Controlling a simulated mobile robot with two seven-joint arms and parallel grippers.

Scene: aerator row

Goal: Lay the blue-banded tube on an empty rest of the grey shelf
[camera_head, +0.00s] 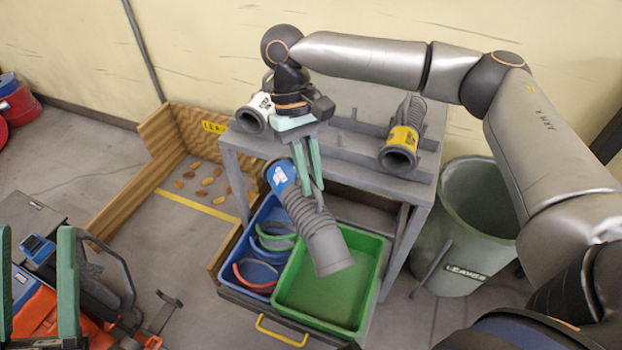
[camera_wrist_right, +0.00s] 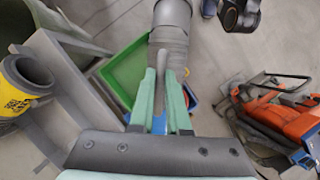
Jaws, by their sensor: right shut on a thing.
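The blue-banded tube (camera_head: 318,237), grey and ribbed with a blue band near its upper end, hangs tilted in front of the grey shelf (camera_head: 352,172), above the bins. My right gripper (camera_head: 314,180) is shut on it; the fingers also show against the tube (camera_wrist_right: 171,35) in the right wrist view. On the shelf top, a white-banded tube (camera_head: 256,113) lies at the left and a yellow-banded tube (camera_head: 402,140) at the right. The rests between them look empty, partly hidden by my right gripper. My left gripper (camera_head: 36,232) is open and empty at the lower left.
A green bin (camera_head: 367,262) and a blue bin (camera_head: 236,256) with curved pieces stand below the shelf front. A grey-green leaves barrel (camera_head: 452,262) stands right of the shelf. A wooden-walled bay (camera_head: 163,133) is at left. Orange machinery (camera_head: 38,318) stands near my left gripper.

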